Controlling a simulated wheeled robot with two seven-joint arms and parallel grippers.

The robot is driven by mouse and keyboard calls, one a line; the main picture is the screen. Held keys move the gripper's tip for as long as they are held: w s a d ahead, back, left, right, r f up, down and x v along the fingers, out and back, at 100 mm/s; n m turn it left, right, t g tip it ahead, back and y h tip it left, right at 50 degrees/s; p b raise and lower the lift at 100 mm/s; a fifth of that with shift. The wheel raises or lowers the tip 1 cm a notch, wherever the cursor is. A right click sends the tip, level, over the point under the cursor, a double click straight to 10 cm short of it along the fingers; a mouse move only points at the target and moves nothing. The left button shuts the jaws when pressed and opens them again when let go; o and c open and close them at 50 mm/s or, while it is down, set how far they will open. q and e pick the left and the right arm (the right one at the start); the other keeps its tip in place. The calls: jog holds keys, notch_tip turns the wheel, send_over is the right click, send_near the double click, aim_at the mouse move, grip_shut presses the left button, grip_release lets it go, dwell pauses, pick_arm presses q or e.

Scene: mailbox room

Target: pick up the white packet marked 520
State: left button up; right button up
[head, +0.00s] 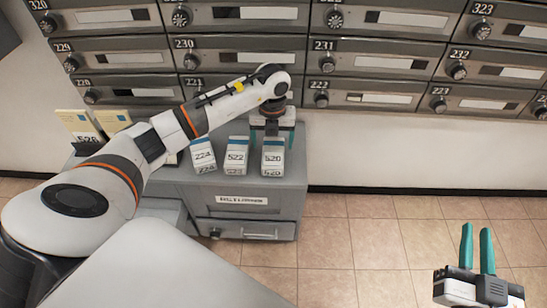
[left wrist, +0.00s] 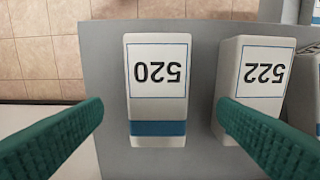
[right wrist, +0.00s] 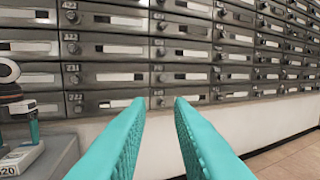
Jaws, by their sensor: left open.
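The white packet marked 520 (head: 272,160) stands on the grey cabinet top, at the right end of a row of packets. In the left wrist view the packet (left wrist: 157,85) shows its number upside down and a blue band. My left gripper (head: 272,138) is open above and behind the packet. In the left wrist view its green fingers (left wrist: 160,105) appear on either side of the packet, with visible gaps. The right finger overlaps the neighbouring packet in the picture. My right gripper (head: 477,234) is open and empty, far to the right over the floor.
A packet marked 522 (head: 237,157) stands close beside the 520 packet, with one marked 224 (head: 203,156) to its left. Yellowish cards (head: 80,124) stand at the cabinet's left. Grey mailboxes (head: 380,62) line the wall behind. Tiled floor (head: 345,250) is clear on the right.

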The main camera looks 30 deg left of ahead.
aim_at(273, 152)
pick_arm(q)
jog(key=shift+f, duration=0.4)
notch_tip(273, 152, down, 4)
jog(key=shift+d+f+b, duration=0.1)
jog(key=shift+b, duration=0.95)
jog(key=shift+f, duration=0.15)
jog(key=c, duration=1.1)
pick_arm(e)
notch_tip(273, 152, up, 8)
jog(key=s+t+y, duration=0.2)
jog(key=t, duration=0.3)
jog(key=shift+s+a+f+t, duration=0.2)
jog(key=shift+s+f+t, duration=0.1)
jog(key=shift+t, duration=0.1)
